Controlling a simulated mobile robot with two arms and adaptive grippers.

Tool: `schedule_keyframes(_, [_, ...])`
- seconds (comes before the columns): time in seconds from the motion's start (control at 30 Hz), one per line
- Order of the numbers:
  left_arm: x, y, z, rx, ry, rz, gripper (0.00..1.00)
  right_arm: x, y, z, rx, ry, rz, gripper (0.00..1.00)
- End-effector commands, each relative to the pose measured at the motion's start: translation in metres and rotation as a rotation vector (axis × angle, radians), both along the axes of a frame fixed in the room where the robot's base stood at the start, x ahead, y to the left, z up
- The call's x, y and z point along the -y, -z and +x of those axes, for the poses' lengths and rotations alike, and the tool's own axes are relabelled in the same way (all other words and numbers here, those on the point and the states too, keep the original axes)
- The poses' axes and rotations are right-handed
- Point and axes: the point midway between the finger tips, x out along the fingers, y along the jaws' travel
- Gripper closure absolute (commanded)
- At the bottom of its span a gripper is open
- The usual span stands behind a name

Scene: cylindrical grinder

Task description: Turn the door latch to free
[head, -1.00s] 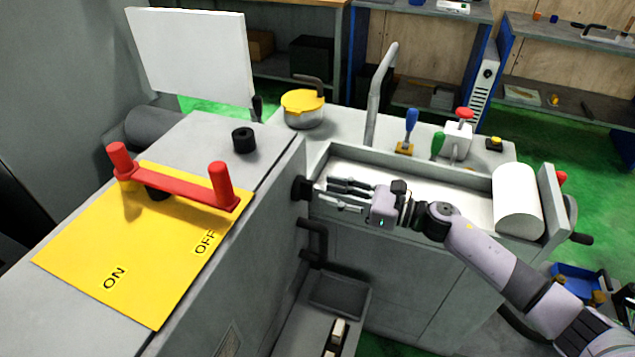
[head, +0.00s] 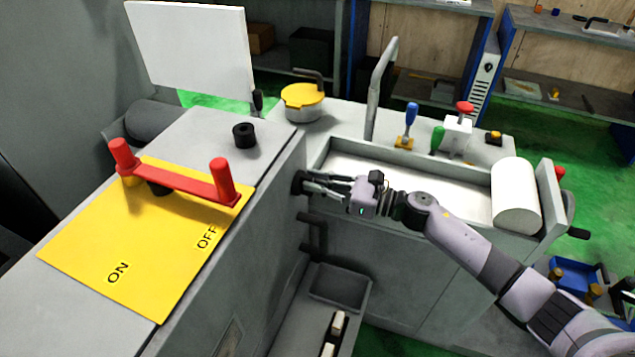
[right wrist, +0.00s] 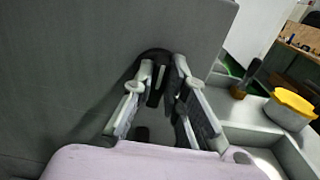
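The door latch (head: 299,183) is a small black part on the side wall of the grey machine housing, left of the white trough. In the right wrist view the latch (right wrist: 157,86) shows as a dark knob with a round base, partly hidden by the fingers. My right gripper (head: 309,182) reaches in from the right with its fingertips at the latch. In the right wrist view the gripper (right wrist: 166,72) has its two fingers apart, one on each side of the dark part. Firm contact cannot be made out. My left gripper is not in view.
A yellow panel (head: 125,260) with a red handle (head: 175,183) tops the housing at left. A bent grey pipe (head: 380,88), blue lever (head: 411,113) and yellow-lidded pot (head: 303,103) stand behind the trough. A white roll (head: 515,195) is at right. A dark bracket (head: 313,233) sits below the latch.

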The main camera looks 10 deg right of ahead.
Motion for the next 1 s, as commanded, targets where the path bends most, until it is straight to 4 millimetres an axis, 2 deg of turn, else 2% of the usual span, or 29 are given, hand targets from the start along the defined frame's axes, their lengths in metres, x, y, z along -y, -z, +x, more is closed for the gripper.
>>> schedule_keyframes(0.13, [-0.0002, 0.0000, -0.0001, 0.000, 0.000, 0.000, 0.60, 0.0002, 0.0001, 0.0000, 0.000, 0.000, 0.000, 1.00])
schedule_keyframes(0.63, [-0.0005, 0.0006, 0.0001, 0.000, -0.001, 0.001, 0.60, 0.0006, 0.0002, 0.0005, -0.027, 0.000, 0.018, 1.00])
schedule_keyframes(1.0, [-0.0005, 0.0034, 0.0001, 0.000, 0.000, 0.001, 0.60, 0.0023, 0.0009, 0.0032, -0.225, 0.000, 0.151, 1.00])
